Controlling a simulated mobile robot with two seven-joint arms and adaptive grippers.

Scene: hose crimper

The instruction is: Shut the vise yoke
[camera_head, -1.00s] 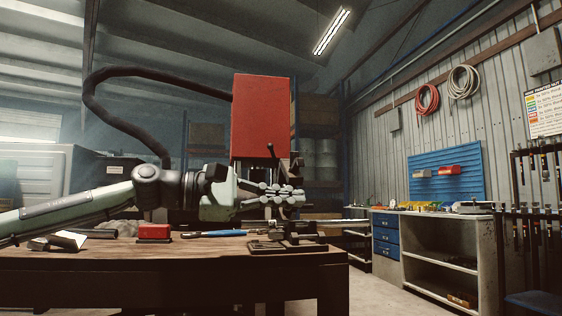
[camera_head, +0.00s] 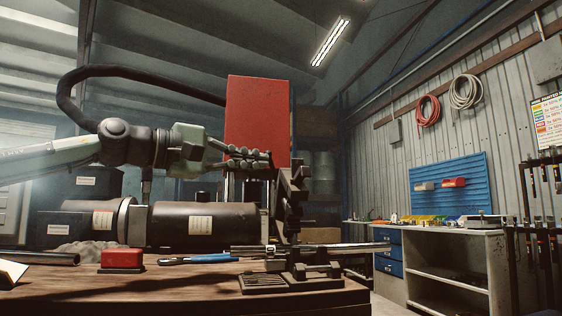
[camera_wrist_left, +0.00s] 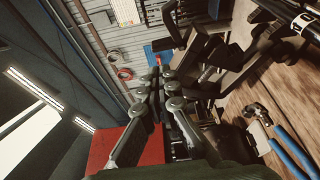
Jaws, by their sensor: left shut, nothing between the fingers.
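The dark pipe vise (camera_head: 318,272) stands at the right end of the wooden bench. Its yoke (camera_head: 293,205) stands up above the base. I cannot tell whether it is latched. A metal pipe (camera_head: 352,247) lies across the vise. My left gripper (camera_head: 266,163) comes in from the left at the height of the yoke's top, with its fingertips just left of it. It is shut and empty. Whether it touches the yoke is unclear. In the left wrist view the shut fingers (camera_wrist_left: 165,76) point at dark vise parts. My right gripper is not in view.
A blue-handled wrench (camera_head: 200,259) and a red block (camera_head: 122,259) lie on the bench (camera_head: 190,288). A large dark cylinder (camera_head: 180,224) and a tall red box (camera_head: 257,118) stand behind. A shelf unit (camera_head: 455,265) stands at the right.

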